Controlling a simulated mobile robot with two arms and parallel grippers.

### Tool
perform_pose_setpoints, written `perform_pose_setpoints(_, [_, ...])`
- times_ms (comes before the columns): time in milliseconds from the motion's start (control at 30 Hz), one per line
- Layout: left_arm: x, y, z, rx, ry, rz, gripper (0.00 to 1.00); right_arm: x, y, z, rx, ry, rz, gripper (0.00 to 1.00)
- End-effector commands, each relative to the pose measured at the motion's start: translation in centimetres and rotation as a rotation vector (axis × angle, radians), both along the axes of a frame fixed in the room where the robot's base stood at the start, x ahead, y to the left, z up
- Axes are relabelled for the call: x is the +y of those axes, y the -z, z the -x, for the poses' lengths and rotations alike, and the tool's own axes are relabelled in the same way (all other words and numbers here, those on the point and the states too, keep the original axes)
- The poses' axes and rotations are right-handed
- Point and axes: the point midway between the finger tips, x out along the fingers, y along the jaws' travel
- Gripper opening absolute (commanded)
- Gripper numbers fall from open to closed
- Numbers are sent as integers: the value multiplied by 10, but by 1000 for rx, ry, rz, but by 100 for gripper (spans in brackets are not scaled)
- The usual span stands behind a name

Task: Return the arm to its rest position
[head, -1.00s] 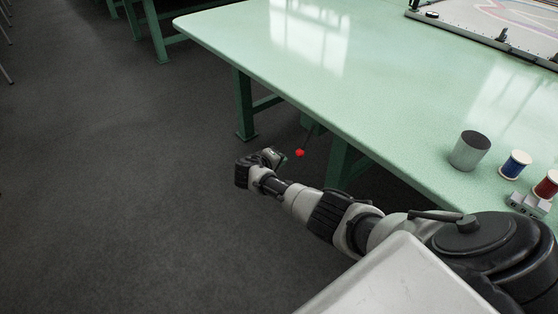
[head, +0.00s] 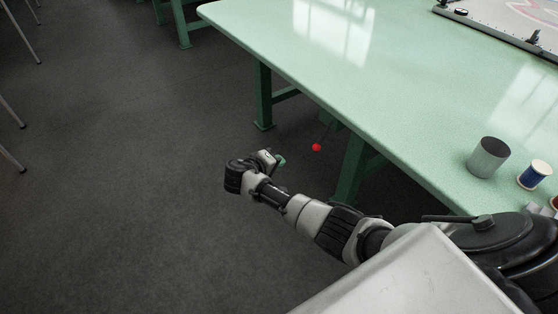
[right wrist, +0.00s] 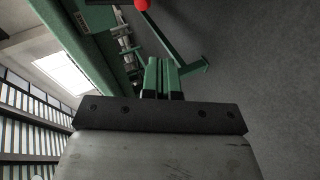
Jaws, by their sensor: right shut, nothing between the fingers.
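My right arm comes in from the lower right of the head view and reaches out over the floor, beside the near edge of the green table. Its gripper (head: 279,160) is at the arm's far end, off the table and left of a red knob (head: 316,147). In the right wrist view the gripper's green fingers (right wrist: 163,78) are shut together with nothing between them. The red knob shows at the top edge there (right wrist: 142,4), apart from the fingers. My left gripper is in neither view.
The green table (head: 400,100) fills the upper right, its green legs (head: 263,95) standing near the arm. A grey cup (head: 488,157) and a blue thread spool (head: 534,174) stand on it. A framed board (head: 500,30) lies at the back. Open dark floor (head: 110,190) lies left.

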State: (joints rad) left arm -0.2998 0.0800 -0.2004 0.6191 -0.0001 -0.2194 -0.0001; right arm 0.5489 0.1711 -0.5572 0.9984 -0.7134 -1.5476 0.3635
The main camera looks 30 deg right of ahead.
Motion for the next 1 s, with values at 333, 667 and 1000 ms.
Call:
perform_pose_setpoints(333, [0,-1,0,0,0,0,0,0,3,2,8,-4,-6,0])
perform_pose_setpoints(667, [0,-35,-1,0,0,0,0,16,143,103,284,-178,-324,0])
perform_pose_setpoints(1000, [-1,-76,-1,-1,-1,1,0,58,266,328,421,-240,-815,0])
